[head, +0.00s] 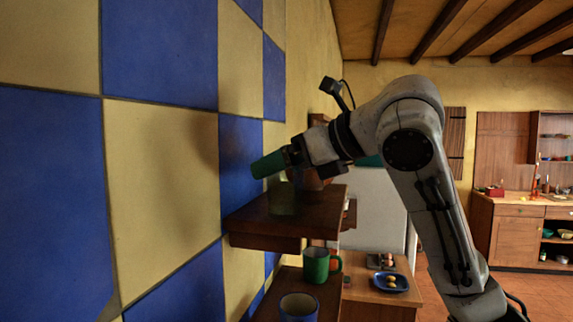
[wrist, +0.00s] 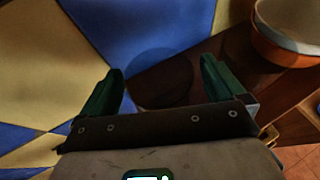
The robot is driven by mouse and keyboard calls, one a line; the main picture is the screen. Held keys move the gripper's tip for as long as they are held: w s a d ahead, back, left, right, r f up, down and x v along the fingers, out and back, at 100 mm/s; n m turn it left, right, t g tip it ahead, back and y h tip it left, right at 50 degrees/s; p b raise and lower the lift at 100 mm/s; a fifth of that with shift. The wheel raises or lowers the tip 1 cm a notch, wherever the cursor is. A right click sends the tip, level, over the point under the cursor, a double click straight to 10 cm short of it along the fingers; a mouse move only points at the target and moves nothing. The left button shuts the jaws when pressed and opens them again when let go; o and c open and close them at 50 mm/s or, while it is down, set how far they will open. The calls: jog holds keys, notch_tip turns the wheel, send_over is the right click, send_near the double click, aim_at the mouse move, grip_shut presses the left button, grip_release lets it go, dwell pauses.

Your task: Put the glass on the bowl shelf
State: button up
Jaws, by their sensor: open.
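The glass (head: 284,197) is a greenish, see-through tumbler standing upright on the upper dark wooden shelf (head: 318,205), near the wall. In the wrist view the glass (wrist: 160,80) shows as a dim round outline between and beyond the fingertips. A bowl shares this shelf; it is orange with a pale inside in the wrist view (wrist: 275,48) and partly hidden behind the glass and arm in the head view. My gripper (head: 268,165) has green fingers and is open at the glass's top. In the wrist view my gripper (wrist: 158,82) has nothing clamped between its fingers.
A blue and yellow checkered wall (head: 160,170) runs close along the left. A lower shelf holds a green mug (head: 316,266) and a blue-rimmed mug (head: 298,308). A counter with a blue plate (head: 391,282) stands behind. Open floor lies to the right.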

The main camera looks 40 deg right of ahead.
jog(key=shift+r, duration=0.1)
jog(key=shift+r, duration=0.15)
jog(key=b+v, duration=0.3)
jog(key=v, duration=0.9)
dwell(0.4)
